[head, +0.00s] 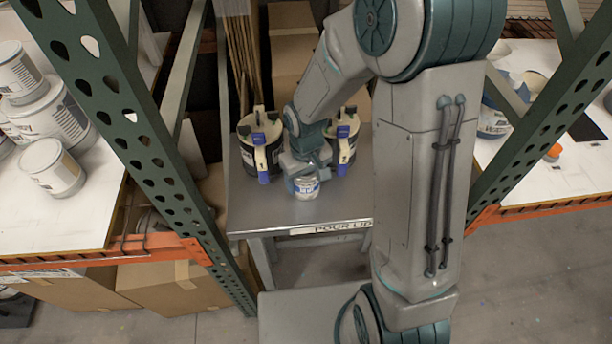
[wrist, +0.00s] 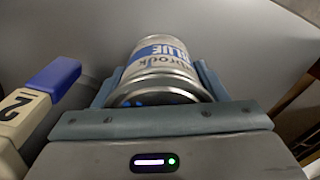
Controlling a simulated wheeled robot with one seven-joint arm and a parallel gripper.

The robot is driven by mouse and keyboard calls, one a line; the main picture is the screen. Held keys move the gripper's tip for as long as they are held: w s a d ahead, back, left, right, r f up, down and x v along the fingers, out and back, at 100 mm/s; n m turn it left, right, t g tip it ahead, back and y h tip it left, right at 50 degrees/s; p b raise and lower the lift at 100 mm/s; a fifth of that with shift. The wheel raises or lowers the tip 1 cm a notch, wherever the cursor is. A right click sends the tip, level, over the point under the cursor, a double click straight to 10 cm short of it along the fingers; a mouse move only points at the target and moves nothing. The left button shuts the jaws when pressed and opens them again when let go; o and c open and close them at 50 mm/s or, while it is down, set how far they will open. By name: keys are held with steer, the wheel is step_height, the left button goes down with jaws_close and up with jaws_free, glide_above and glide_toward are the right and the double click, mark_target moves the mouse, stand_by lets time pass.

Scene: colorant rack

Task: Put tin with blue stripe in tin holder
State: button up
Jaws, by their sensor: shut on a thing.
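The tin with a blue stripe (wrist: 163,55) is a small silver-and-white tin with a blue band reading "BLUE". My gripper (wrist: 155,95) is shut on it, with one finger on each side. In the head view the tin (head: 307,187) is at my gripper (head: 304,178), over the front part of the grey metal table (head: 270,208). I cannot tell whether the tin touches the table. I cannot make out a tin holder for certain in either view.
Two dark dispenser cans with white-and-blue handles stand on the table, one left (head: 246,160) and one right (head: 350,140) of my gripper. The wrist view shows a handle marked 2 (wrist: 30,105) close by on the left. Green rack posts (head: 125,120) flank the table. White tins (head: 50,168) stand on the left shelf.

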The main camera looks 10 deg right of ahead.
steer(key=shift+f, duration=0.15)
steer(key=o, duration=1.2)
steer(key=shift+o, duration=0.2)
step_height(320, 180, up, 12)
steer(key=shift+d+r+b, duration=0.1)
steer(key=shift+r+b, duration=0.1)
steer(key=shift+b, duration=0.55)
steer(key=s+d+r+m+t, duration=0.2)
steer(key=s+d+r, duration=0.1)
steer(key=s, duration=0.3)
steer(key=s+d+r+m+t, duration=0.1)
steer(key=s+d+r+m, duration=0.1)
steer(key=s+d+r, duration=0.2)
steer(key=s+d, duration=0.2)
steer(key=s, duration=0.1)
steer(key=shift+m+t, duration=0.3)
steer(key=shift+t, duration=0.1)
